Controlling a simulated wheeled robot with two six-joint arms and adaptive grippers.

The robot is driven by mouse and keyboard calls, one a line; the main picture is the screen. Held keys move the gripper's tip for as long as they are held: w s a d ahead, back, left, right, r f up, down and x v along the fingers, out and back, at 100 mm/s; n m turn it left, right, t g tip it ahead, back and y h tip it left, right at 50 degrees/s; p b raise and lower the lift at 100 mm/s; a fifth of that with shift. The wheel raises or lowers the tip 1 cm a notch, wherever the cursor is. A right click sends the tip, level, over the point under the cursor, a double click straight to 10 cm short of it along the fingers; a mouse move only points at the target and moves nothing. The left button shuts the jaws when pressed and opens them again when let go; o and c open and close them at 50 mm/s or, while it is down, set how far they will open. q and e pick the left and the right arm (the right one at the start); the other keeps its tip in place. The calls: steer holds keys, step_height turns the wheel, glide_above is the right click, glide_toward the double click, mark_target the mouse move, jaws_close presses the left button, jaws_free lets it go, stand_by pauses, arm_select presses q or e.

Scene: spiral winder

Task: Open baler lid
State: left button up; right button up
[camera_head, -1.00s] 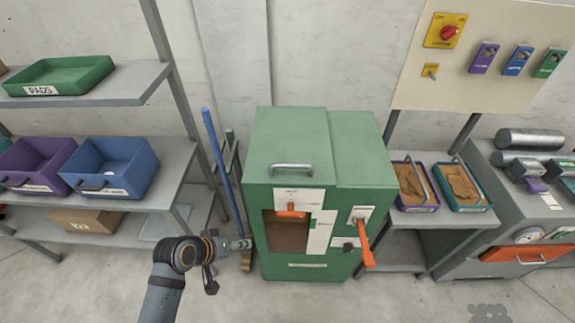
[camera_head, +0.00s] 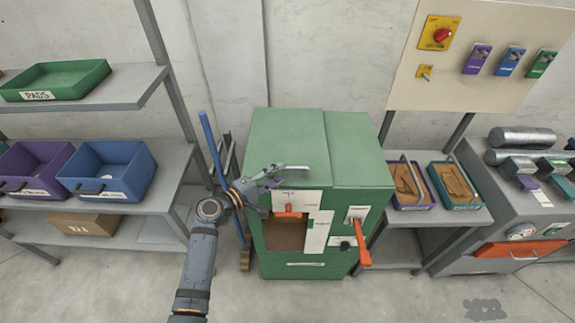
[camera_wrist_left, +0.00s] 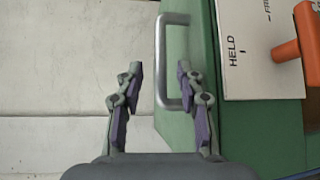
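The green baler (camera_head: 335,255) stands on the floor in the middle of the head view, its lid (camera_head: 288,140) lying flat on top. A silver lid handle (camera_head: 290,168) sits at the lid's front edge. My left gripper (camera_head: 275,176) is at the left end of this handle. In the left wrist view the gripper (camera_wrist_left: 160,75) is open, and the handle (camera_wrist_left: 162,60) runs between its two fingers without either clearly gripping it. My right gripper is in neither view.
On the baler's front are an orange latch lever (camera_head: 288,214) by a "HELD" label and a longer orange lever (camera_head: 362,250). A blue-handled broom (camera_head: 213,150) stands left of the baler. Shelves with bins (camera_head: 108,170) are further left, a side table with trays (camera_head: 410,185) right.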

mark_target(288, 167)
arm_select(q)
steer(key=x, duration=0.5)
steer(key=shift+p, duration=0.35)
steer(key=shift+f, duration=0.1)
jaws_close()
